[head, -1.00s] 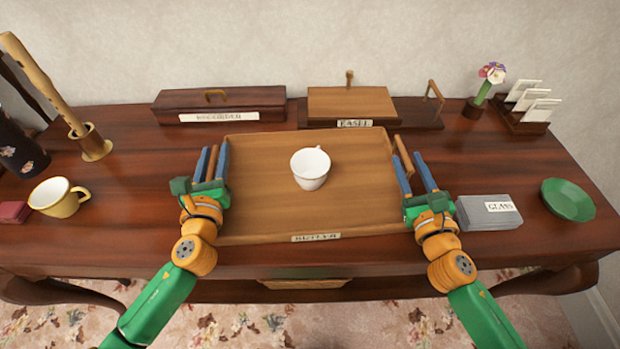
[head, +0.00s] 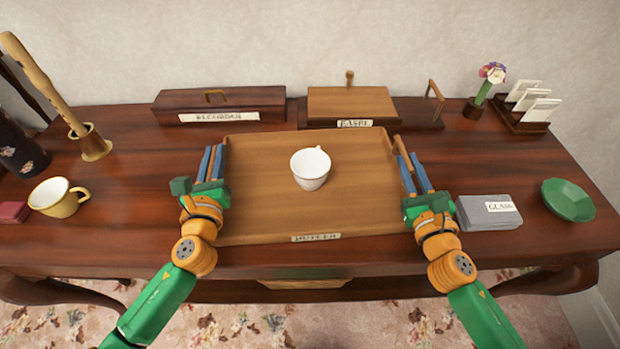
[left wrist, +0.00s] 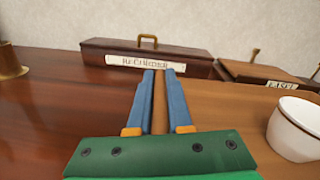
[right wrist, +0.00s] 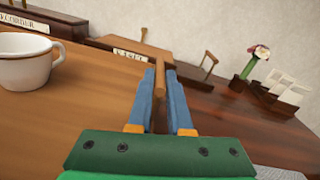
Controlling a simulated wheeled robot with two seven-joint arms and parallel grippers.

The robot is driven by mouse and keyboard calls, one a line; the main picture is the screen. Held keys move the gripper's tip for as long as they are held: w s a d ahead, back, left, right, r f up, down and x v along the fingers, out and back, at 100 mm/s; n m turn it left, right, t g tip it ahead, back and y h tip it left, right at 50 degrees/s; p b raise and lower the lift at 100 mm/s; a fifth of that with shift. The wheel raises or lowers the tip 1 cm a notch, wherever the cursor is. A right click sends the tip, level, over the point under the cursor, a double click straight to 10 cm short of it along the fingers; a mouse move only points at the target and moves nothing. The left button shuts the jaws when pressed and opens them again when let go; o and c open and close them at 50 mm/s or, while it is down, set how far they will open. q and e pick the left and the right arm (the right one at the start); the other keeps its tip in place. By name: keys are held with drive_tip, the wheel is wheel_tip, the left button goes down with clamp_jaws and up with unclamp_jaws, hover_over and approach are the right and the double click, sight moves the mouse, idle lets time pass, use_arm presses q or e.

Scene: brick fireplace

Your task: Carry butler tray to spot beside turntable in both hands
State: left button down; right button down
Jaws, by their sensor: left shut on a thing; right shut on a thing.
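The wooden butler tray (head: 262,190) lies on the dark wooden table, with a label on its front edge. A white cup (head: 311,168) stands upright on it, a little right of its middle; it also shows in the left wrist view (left wrist: 297,130) and in the right wrist view (right wrist: 25,68). My left gripper (head: 213,162) is shut on the tray's left handle (left wrist: 159,103). My right gripper (head: 412,170) is shut on the tray's right handle (right wrist: 160,92). I see no turntable by that name.
Behind the tray stand a box labelled recorder (head: 220,103) and a wooden easel (head: 352,104). A yellow mug (head: 58,198) and a wooden stick in a brass holder (head: 95,147) stand left. A grey box labelled glass (head: 487,213) and a green plate (head: 568,200) lie right.

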drive_tip(key=shift+r, duration=0.1)
idle(0.7)
